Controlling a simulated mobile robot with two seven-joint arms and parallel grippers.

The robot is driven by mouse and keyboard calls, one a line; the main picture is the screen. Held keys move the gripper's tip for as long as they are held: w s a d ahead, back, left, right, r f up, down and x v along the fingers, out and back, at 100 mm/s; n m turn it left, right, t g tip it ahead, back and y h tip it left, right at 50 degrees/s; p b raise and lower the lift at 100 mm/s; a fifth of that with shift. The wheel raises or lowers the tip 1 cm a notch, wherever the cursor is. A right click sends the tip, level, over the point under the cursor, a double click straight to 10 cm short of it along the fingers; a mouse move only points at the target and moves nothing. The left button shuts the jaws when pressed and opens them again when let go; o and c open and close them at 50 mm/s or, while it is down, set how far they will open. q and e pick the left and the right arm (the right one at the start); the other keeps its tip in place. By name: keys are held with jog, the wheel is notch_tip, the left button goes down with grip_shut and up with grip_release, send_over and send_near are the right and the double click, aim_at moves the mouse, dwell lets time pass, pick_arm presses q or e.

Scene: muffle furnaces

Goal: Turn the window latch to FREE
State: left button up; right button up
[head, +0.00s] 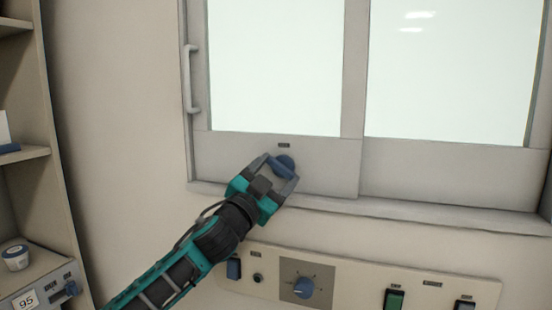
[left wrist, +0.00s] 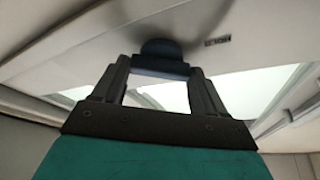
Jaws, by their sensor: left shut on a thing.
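The window latch (head: 285,163) is a blue-grey knob on the lower rail of the left window pane, below a small dark label (head: 283,145). My left gripper (head: 282,169) is shut on the latch. In the left wrist view the latch (left wrist: 161,62) shows as a dark bar with a rounded base, between the tips of the two fingers of my gripper (left wrist: 160,72). A small label (left wrist: 217,41) sits to its right there, too small to read. My right gripper is in neither view.
A white handle (head: 190,78) stands on the window's left frame. The sill (head: 420,212) runs below. A control panel (head: 350,275) with a blue dial (head: 304,288) and several switches lies under it. A shelf unit (head: 55,130) stands at the left.

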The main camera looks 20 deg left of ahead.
pick_arm(q)
jog(key=m, duration=0.1)
jog(key=m+h+p, duration=0.1)
jog(key=shift+a+r+m+g, duration=0.15)
jog(key=shift+r+m+g, duration=0.15)
jog(key=shift+g, duration=0.1)
jog(key=shift+f+m+g+h+p, duration=0.1)
jog(key=shift+m+g+h+p, duration=0.35)
jog(key=shift+m, duration=0.75)
jog(key=m+g, duration=0.1)
jog(key=m, duration=0.3)
jog(key=shift+a, duration=0.1)
jog(key=shift+m+g, duration=0.95)
jog(key=shift+m, duration=0.95)
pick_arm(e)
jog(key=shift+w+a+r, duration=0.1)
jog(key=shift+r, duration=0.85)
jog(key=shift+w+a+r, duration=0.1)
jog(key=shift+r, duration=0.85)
pick_arm(q)
jog(key=o, duration=1.1)
jog(key=shift+c, duration=0.2)
jog(key=shift+s, duration=0.1)
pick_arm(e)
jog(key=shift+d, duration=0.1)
